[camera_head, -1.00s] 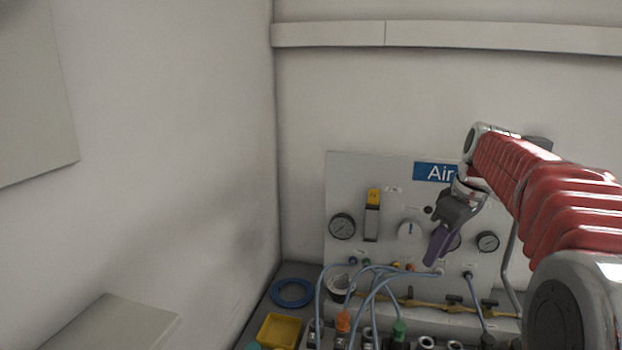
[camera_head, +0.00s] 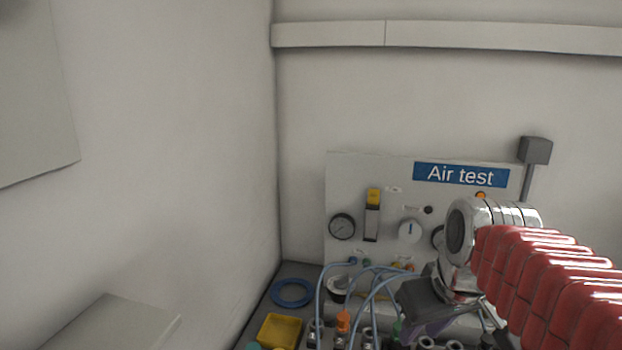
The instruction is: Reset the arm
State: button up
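My arm, with its red ribbed sleeve, comes in from the lower right. Its silver wrist joint hangs in front of the lower right of the air test panel (camera_head: 385,190). My gripper (camera_head: 425,328), dark grey with purple fingers, points down toward the fittings at the bottom of the view. Its fingertips are hard to make out against the fittings, so I cannot tell whether it is open or shut. I see nothing clearly held in it. The arm hides part of the panel's right side and a gauge there.
The panel bears a gauge (camera_head: 342,226) and a white knob (camera_head: 410,231). Blue hoses (camera_head: 322,290) loop above several fittings on the bench.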

jog(key=s+a+f+m+t, duration=0.1)
jog(key=s+a+f+m, duration=0.1)
jog(key=s+f, duration=0.4)
jog(key=shift+s+f, duration=0.4)
jog(key=shift+s, duration=1.25)
jog(key=shift+a, duration=0.1)
